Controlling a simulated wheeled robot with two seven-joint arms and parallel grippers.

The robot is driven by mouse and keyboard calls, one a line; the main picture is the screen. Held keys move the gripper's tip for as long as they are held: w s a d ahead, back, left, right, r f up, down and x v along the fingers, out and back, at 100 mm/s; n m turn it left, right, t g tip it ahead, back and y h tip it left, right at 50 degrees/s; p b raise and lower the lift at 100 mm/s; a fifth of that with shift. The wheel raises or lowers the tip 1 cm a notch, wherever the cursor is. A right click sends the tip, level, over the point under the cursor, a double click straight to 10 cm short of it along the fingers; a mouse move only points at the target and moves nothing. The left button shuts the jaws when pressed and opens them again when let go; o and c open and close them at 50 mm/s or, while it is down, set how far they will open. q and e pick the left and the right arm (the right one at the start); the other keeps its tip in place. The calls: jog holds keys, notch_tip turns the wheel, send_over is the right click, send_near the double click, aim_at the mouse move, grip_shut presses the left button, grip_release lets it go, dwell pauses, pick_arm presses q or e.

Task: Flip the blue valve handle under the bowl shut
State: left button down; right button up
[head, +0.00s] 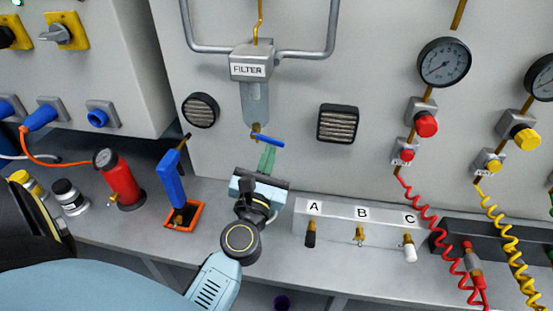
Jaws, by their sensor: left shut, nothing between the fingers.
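The filter bowl (256,104) hangs below the block labelled FILTER (249,66) on the grey panel. Under the bowl is a small brass valve with a blue handle (269,140). The handle points to the right, nearly level, sloping slightly down. My left gripper (268,150) is just below the handle, its fingers pointing up at it. The fingers are shut together and empty. The tips appear close to the handle's underside; whether they touch cannot be told. My right gripper is not in view.
A blue upright tool (171,180) stands in an orange tray (184,217) on the bench, with a red canister (121,182) to its left. A grey block with fittings A, B and C (337,220) lies right of my gripper. Coiled red hose (432,227) hangs further right.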

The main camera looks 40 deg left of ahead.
pick_arm(q)
jog(key=shift+f, duration=0.1)
jog(key=s+d+f+b, duration=0.2)
jog(key=s+f+b, duration=0.4)
jog(key=s, duration=0.3)
jog(key=shift+s+d+b, duration=0.3)
jog(key=shift+b, duration=0.6)
